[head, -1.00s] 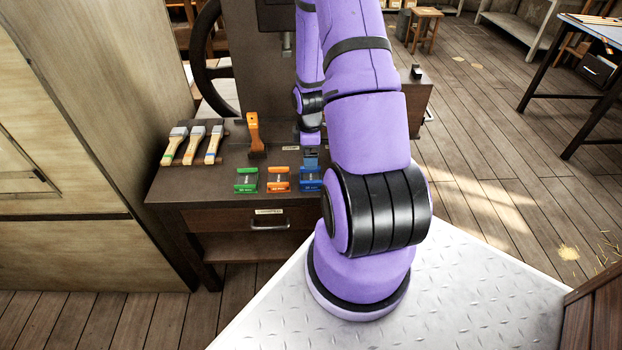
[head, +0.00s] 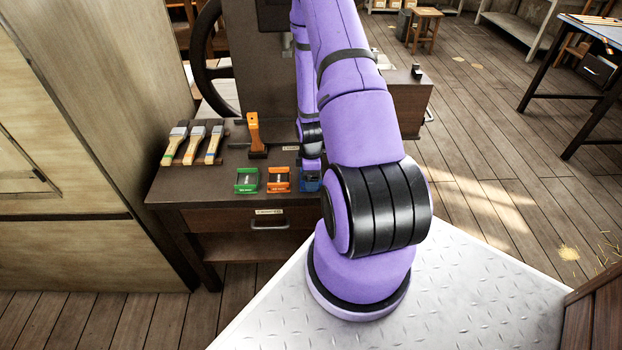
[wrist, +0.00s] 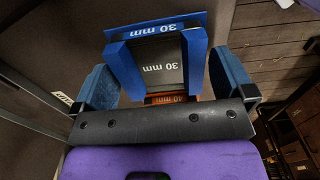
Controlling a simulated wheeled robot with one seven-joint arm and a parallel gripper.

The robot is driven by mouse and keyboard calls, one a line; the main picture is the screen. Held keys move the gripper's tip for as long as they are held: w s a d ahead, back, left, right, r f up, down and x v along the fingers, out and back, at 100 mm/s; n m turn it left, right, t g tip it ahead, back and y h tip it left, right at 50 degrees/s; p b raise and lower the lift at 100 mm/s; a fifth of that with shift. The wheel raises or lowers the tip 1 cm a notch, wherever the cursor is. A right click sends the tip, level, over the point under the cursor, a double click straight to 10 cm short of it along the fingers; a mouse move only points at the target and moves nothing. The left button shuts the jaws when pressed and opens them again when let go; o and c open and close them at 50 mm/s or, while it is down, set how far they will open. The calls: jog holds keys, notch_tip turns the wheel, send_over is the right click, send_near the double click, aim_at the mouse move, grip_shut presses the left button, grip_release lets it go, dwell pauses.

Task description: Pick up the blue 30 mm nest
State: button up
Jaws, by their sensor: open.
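The blue 30 mm nest (wrist: 158,62) is a tray with raised blue side walls, a grey floor and white "30 mm" marks. In the head view the blue nest (head: 308,182) lies at the right end of a row on the bench, partly hidden by my arm. My gripper (wrist: 164,82) is open, with one blue-padded finger on each side of the nest in the wrist view. A gap shows at the left finger; the right finger is close to the right wall. Whether the fingers are down at wall height, I cannot tell.
An orange nest (head: 279,180) and a green nest (head: 246,181) lie left of the blue one; the orange nest is close beside it. An upright orange-handled tool (head: 255,135) and several brushes (head: 194,143) stand or lie behind on the bench. The press handwheel (head: 204,60) is at the back.

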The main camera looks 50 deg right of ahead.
jog(key=shift+f, duration=0.1)
jog(key=c, duration=1)
jog(key=shift+c, duration=0.2)
